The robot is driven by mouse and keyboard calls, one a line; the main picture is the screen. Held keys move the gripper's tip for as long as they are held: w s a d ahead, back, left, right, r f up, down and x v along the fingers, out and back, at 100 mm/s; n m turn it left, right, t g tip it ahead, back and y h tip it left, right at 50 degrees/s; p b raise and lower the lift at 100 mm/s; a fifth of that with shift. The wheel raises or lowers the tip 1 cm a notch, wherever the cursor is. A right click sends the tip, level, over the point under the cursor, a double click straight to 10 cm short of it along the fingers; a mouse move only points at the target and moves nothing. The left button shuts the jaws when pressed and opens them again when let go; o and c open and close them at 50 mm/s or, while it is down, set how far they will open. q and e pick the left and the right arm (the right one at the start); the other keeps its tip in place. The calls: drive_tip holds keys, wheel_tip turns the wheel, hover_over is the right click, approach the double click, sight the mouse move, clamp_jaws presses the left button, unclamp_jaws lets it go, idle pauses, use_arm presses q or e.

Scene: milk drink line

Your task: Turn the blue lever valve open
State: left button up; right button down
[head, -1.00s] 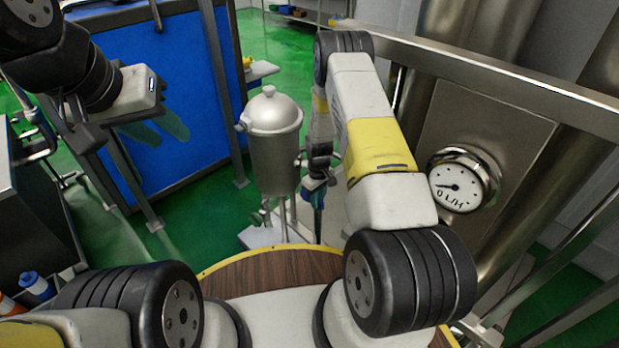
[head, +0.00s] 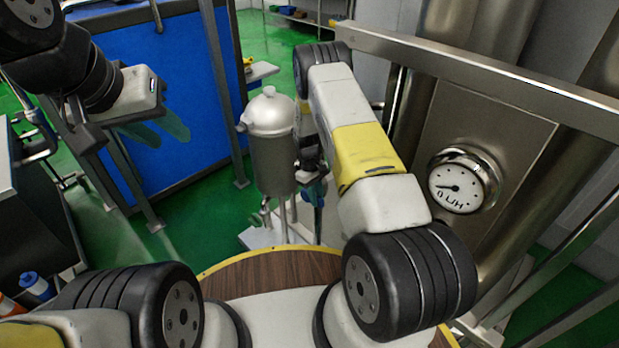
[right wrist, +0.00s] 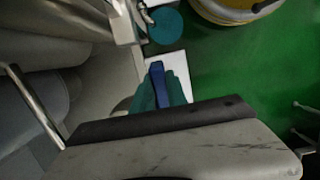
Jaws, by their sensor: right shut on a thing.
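The blue lever (right wrist: 157,78) of the valve shows in the right wrist view, between the teal fingers of my right gripper (right wrist: 160,90). The fingers are shut on it, and their pads hide its lower part. In the head view my right gripper (head: 314,192) is low beside the steel vessel, partly hidden by my own forearm, and the lever cannot be made out clearly there. My left gripper (head: 158,128) hangs at the upper left with its teal fingers apart and nothing between them, in front of a blue panel.
A lidded steel vessel (head: 271,143) stands left of my right forearm. A round gauge (head: 462,185) marked L/H sits on the steel panel at right, its needle pointing left. A steel rail (head: 480,80) crosses the upper right. Green floor (head: 195,215) is open at left.

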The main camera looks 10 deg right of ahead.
drive_tip(key=shift+w+a+r+g+h, duration=0.2)
drive_tip(key=shift+w+r+g+h, duration=0.2)
drive_tip(key=shift+g+h, duration=0.35)
drive_tip(key=shift+w+a+r+g+h, duration=0.25)
drive_tip(key=shift+r+g+h, duration=0.2)
drive_tip(key=shift+g, duration=0.5)
